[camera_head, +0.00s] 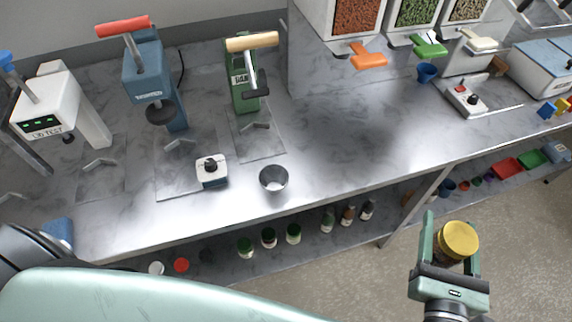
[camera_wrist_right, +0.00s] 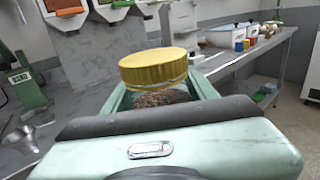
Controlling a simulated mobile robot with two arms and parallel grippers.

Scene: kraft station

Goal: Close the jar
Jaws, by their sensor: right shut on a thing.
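My right gripper (camera_head: 450,238) is at the lower right in the head view, held out over the floor in front of the bench. It is shut on a jar, whose glass body (camera_wrist_right: 160,98) shows brown contents between the fingers in the right wrist view. A gold-yellow lid (camera_head: 459,241) sits on top of the jar; it also shows in the right wrist view (camera_wrist_right: 155,69). I cannot tell whether the lid is screwed tight. The jar's lower part is hidden by the gripper. My left gripper is not in view.
On the marble bench (camera_head: 330,165) stand a metal cup (camera_head: 273,178), a small white device (camera_head: 211,171), a green press (camera_head: 244,85), a blue press (camera_head: 150,80) and a white tester (camera_head: 55,110). Dispensers (camera_head: 355,20) stand behind. Several bottles stand on the lower shelf. The bench middle is clear.

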